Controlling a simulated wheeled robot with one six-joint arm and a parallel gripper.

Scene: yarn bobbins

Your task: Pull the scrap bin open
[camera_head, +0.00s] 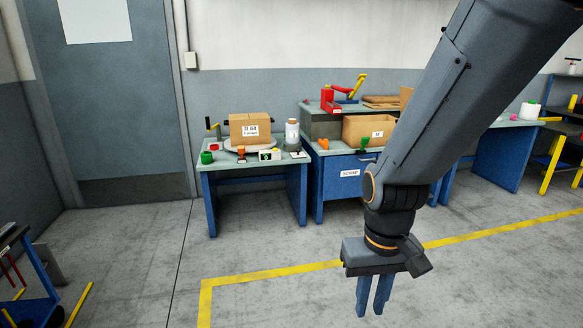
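The scrap bin (335,186) is the blue front with a white "SCRAP" label under the middle bench. It looks shut, flush with the bench. A dark handle (368,159) shows near its top, close to my arm. My arm hides the right part of the bench front. My gripper (374,312) hangs fingers down over the open floor, in front of the bench and apart from the bin. Its two fingers are close together in this view with nothing seen between them. The angle does not show whether they are open or shut.
A blue table (207,190) left of the bin holds a carton (250,129), a bottle and small items. Another carton (367,130) and a red tool (330,98) sit above the bin. A yellow floor line (270,273) crosses clear floor before the benches.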

